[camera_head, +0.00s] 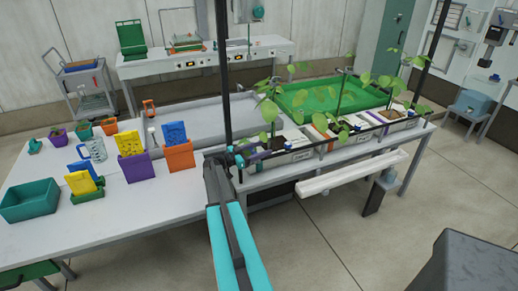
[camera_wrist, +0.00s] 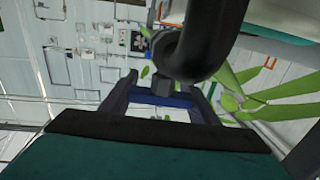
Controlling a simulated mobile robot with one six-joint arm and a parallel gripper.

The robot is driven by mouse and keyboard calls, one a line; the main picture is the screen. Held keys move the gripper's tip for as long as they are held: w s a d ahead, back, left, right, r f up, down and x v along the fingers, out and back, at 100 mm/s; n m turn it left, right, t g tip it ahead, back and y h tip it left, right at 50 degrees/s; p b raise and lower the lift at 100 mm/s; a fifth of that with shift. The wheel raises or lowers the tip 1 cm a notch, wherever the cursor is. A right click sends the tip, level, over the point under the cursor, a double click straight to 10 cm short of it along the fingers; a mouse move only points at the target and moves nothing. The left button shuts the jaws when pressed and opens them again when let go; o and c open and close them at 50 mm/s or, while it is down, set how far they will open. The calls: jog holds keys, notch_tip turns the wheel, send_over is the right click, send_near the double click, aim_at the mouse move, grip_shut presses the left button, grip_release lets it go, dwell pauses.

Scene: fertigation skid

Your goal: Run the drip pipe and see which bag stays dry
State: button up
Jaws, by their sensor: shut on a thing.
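My gripper (camera_head: 236,158) reaches the left end of the plant row, beside a black upright post (camera_head: 226,80). In the wrist view its two dark fingers (camera_wrist: 165,103) are shut on a blue handle (camera_wrist: 178,100) with a grey block, under a thick black pipe (camera_wrist: 212,38). A thin dark drip pipe (camera_head: 335,137) runs over the row of white grow bags (camera_head: 290,158), which hold leafy plants (camera_head: 268,108). A middle bag (camera_head: 352,139) and a right bag (camera_head: 402,125) sit further along. I cannot tell any water or wetness.
Left bench (camera_head: 130,220) carries a teal bin (camera_head: 30,201), a clear jug (camera_head: 94,149) and several coloured card holders (camera_head: 133,167). A green tray (camera_head: 335,93) lies behind the plants. A white gutter (camera_head: 352,172) runs below the bags.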

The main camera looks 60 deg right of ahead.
jog(key=shift+w+r+m+g+y, duration=0.1)
jog(key=shift+m+g+y, duration=0.45)
jog(key=shift+g, duration=0.25)
jog(key=shift+a, duration=0.1)
jog(key=o, duration=1)
jog(key=shift+o, duration=0.2)
jog(key=shift+a, duration=0.1)
